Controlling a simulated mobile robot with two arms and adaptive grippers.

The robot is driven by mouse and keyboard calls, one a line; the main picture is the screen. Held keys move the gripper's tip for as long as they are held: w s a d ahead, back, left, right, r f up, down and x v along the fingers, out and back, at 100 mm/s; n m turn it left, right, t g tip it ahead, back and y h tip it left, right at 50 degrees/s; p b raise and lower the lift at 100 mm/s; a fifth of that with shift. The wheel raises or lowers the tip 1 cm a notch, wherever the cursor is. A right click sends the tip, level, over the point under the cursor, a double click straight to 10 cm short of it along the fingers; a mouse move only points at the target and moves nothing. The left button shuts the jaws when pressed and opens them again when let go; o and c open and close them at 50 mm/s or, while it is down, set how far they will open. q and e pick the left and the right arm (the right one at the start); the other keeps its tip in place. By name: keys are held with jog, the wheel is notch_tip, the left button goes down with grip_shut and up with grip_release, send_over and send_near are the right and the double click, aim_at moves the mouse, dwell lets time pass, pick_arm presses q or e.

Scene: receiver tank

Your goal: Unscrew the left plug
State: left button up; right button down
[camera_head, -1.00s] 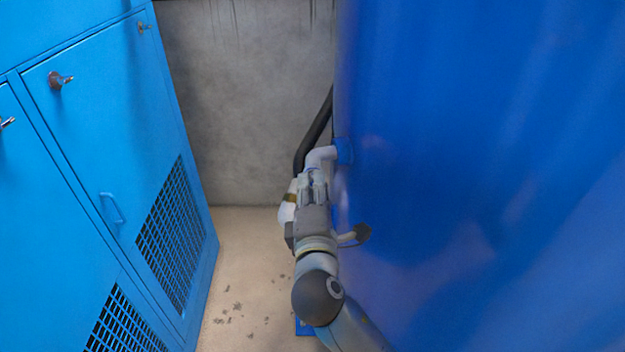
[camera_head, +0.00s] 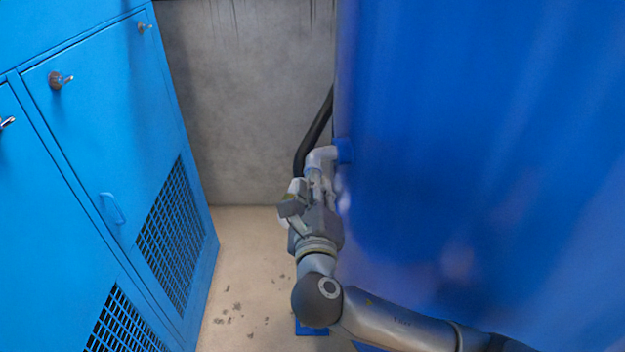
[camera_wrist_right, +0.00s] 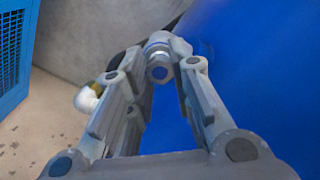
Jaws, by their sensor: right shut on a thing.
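A grey pipe elbow (camera_head: 320,156) comes out of the side of the blue tank (camera_head: 480,150) and bends down toward my right gripper. My right gripper (camera_head: 316,180) is at the lower end of this pipe. In the right wrist view, my right gripper (camera_wrist_right: 156,68) has its fingertips on both sides of a grey metal plug (camera_wrist_right: 158,72) with a round end face, and is shut on it. In the head view the plug is hidden by the gripper. My left gripper is not in view.
A white fitting with a brass ring (camera_wrist_right: 90,97) is left of the fingers in the right wrist view. A black hose (camera_head: 314,133) runs behind the pipe. A blue cabinet (camera_head: 100,170) stands at the left.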

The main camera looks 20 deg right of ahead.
jog(key=c, duration=1.2)
grip_release()
jog(key=m, duration=2.4)
jog(key=shift+p, duration=0.3)
grip_shut()
